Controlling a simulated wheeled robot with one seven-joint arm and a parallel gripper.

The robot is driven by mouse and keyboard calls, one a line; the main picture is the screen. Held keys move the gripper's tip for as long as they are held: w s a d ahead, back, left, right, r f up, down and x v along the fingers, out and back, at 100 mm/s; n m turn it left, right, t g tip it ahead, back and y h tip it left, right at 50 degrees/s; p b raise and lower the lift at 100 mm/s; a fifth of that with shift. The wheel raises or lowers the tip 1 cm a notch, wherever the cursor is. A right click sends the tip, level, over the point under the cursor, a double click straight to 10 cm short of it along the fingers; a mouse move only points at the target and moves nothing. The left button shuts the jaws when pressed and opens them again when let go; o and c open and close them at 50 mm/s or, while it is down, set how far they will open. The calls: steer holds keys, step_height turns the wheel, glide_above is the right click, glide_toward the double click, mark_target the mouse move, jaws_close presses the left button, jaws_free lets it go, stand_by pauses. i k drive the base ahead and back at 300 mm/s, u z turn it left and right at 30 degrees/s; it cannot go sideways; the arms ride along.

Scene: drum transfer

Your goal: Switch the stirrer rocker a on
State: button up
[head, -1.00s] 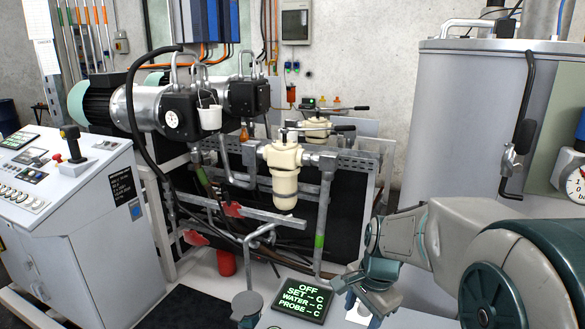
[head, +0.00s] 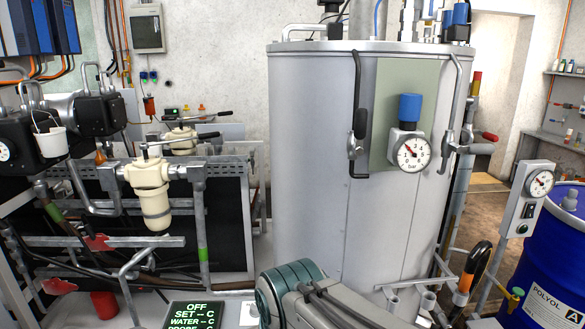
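A grey control box (head: 527,203) stands on a post at the right, beside the blue drum (head: 560,260) labelled POLYOL A. The box carries a round gauge (head: 541,183), a small black rocker (head: 528,210) and a green button or lamp (head: 522,229) below it. No label on the rocker is readable, so I cannot tell its name or its position. My arm shows at the bottom centre, left of the box and well apart from it. My gripper is out of view.
A large grey tank (head: 310,170) with a pressure gauge (head: 414,152) fills the centre. A black-and-orange handle (head: 472,268) and pipes stand between tank and drum. A display (head: 193,314) reading OFF lies at the lower left. A doorway opens at the back right.

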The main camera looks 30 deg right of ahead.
mark_target(529, 213)
steer(key=z, duration=2.6)
steer(key=k, duration=0.65)
steer(key=z, duration=1.05)
steer(key=i, duration=0.75)
steer(key=u, duration=0.5)
steer(key=i, duration=0.7)
steer(key=u, duration=0.7)
